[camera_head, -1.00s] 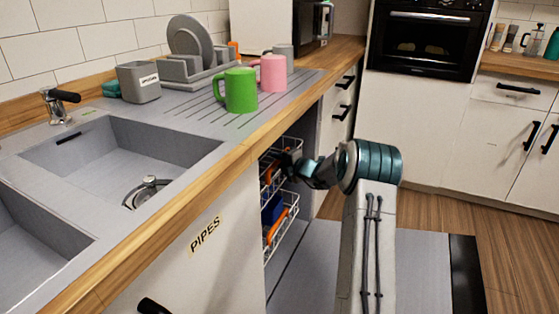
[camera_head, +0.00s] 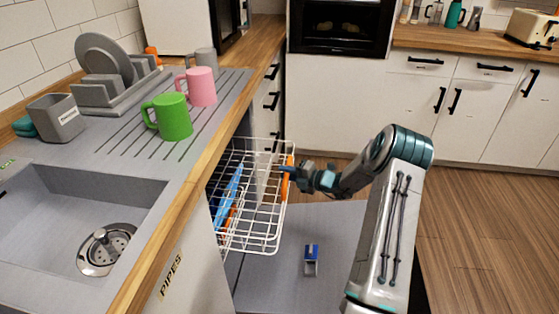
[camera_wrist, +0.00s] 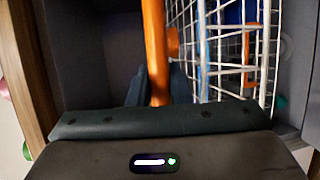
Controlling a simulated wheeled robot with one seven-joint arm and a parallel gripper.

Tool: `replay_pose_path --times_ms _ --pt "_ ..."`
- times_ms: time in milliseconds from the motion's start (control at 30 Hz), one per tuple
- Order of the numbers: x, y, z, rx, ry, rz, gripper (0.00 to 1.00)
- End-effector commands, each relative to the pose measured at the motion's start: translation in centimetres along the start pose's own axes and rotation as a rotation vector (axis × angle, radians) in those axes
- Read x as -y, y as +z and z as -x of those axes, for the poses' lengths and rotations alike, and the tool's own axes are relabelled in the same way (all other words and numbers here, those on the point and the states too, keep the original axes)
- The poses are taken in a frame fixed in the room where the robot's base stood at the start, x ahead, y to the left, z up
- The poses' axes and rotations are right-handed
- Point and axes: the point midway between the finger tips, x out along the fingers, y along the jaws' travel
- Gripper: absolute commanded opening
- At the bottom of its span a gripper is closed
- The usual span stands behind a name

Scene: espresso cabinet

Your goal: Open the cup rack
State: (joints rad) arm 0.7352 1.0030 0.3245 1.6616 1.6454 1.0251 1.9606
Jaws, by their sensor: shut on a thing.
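The cup rack, a white wire basket (camera_head: 255,236), stands out from the open cabinet beneath the counter in the head view. Its wire grid also shows at the right in the wrist view (camera_wrist: 228,45). A blue item (camera_head: 228,198) and an orange one lie in it. An upright orange bar (camera_wrist: 154,45) is at the rack's front end. My gripper (camera_head: 289,171) is shut on this bar, with the dark fingers on either side of it in the wrist view. The fingertips are partly hidden by the bar and my gripper's body.
A small blue and grey item (camera_head: 311,258) lies on the grey surface below. Open wooden floor (camera_head: 480,215) lies to the right.

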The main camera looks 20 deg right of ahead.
Motion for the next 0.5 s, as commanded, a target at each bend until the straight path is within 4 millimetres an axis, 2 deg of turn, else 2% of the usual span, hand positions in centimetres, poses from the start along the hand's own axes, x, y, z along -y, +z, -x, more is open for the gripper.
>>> replay_pose_path --times_ms 33,200,500 --pt "-0.1 0.4 1.3 -0.004 -0.002 -0.003 0.0" --pt "0.8 2.0 5.2 -0.006 -0.001 -0.002 0.0" --pt "2.3 4.3 10.7 -0.004 -0.002 -0.002 0.0"
